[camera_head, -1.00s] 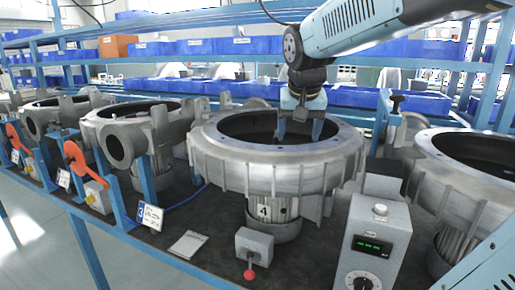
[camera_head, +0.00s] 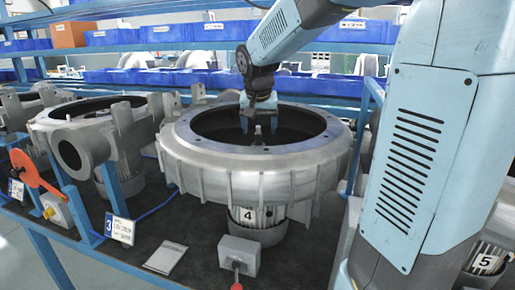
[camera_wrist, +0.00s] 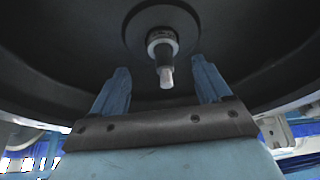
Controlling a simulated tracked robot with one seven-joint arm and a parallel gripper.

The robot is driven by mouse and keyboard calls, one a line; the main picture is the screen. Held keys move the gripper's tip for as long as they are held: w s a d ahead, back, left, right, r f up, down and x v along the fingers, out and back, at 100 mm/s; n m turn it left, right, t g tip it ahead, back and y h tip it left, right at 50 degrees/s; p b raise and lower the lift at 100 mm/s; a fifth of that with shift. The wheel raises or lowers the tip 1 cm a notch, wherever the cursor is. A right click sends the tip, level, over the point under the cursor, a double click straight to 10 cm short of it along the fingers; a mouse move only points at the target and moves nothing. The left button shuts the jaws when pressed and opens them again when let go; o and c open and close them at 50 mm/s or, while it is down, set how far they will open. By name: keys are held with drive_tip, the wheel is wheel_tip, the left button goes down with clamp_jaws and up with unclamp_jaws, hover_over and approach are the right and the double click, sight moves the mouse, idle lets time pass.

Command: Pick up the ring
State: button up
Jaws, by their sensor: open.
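My gripper (camera_head: 260,122) hangs in the round opening of the blower casing (camera_head: 250,180) marked 4. In the wrist view, its two blue fingers are open, one on each side of a shaft (camera_wrist: 166,76) standing out from a dark hub. A pale metal ring-like collar (camera_wrist: 161,36) sits around the shaft at the hub, beyond the fingertips. I cannot tell for sure whether it is a separate ring. No contact between fingers and shaft or collar shows. In the head view the casing wall hides most of the inside.
A small grey switch box (camera_head: 240,253) and a paper sheet (camera_head: 166,257) are in front. Blue bins (camera_head: 165,33) line the shelves behind.

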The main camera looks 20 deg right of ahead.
sight(258, 136)
drive_tip(key=shift+x, duration=3.25)
drive_tip(key=shift+w+a, duration=0.1)
drive_tip(key=shift+a, duration=0.1)
drive_tip(key=c, duration=1.2)
